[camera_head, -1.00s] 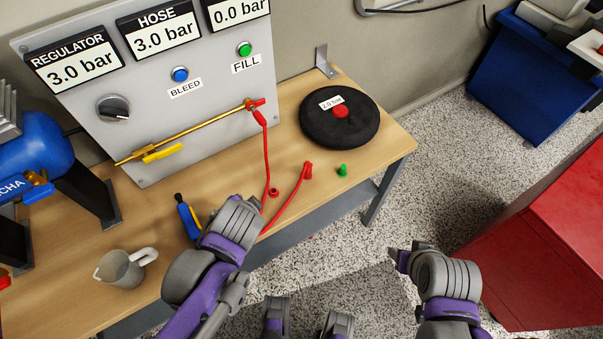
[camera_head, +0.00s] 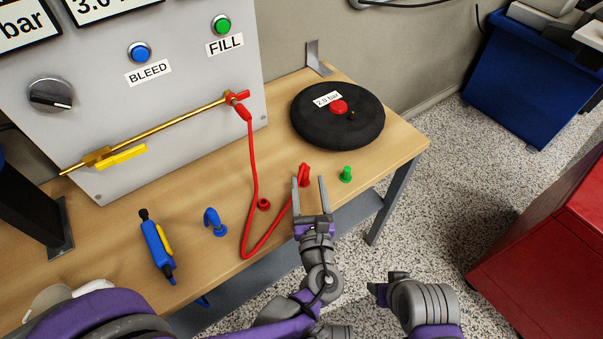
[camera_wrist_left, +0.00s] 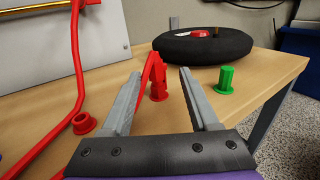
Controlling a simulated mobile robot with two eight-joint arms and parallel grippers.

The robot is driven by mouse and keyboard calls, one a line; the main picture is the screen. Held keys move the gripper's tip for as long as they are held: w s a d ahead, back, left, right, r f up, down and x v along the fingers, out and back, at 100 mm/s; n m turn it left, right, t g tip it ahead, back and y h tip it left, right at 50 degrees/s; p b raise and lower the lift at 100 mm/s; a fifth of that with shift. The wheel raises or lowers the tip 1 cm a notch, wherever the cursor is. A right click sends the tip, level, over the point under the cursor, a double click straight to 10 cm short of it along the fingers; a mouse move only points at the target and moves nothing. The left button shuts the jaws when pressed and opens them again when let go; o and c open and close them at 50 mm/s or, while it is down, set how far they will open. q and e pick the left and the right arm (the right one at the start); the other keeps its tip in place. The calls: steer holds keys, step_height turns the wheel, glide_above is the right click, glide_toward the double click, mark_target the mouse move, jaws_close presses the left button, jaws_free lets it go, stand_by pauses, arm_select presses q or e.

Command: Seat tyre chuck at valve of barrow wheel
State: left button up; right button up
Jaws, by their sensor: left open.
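The barrow wheel (camera_head: 337,118) is a black tyre with a red hub, lying flat at the bench's right end; a small valve stem (camera_head: 351,115) stands beside the hub. The red tyre chuck (camera_head: 304,172) stands on the bench in front of the wheel, on the end of the red hose (camera_head: 252,190). My left gripper (camera_head: 309,182) is open at the chuck. In the left wrist view the chuck (camera_wrist_left: 158,80) shows between and just beyond the two fingers, with no clear contact. My right gripper (camera_head: 390,285) is at the lower right, away from the bench; its fingers are unclear.
A green cap (camera_head: 346,174) stands right of the chuck. A red ring-like piece (camera_head: 264,204), a blue hook (camera_head: 213,220) and a blue-yellow tool (camera_head: 157,247) are on the bench to the left. The panel (camera_head: 180,80) stands behind. A red cabinet (camera_head: 550,240) is at right.

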mark_target(303, 163)
arm_select(q)
steer(key=w, duration=0.2)
steer(key=w+a, duration=0.1)
steer(key=w, duration=0.2)
steer(key=w+b, duration=0.1)
steer(key=w, duration=0.1)
steer(key=shift+w+a+f, duration=0.2)
steer(key=shift+a, duration=0.05)
jaws_close()
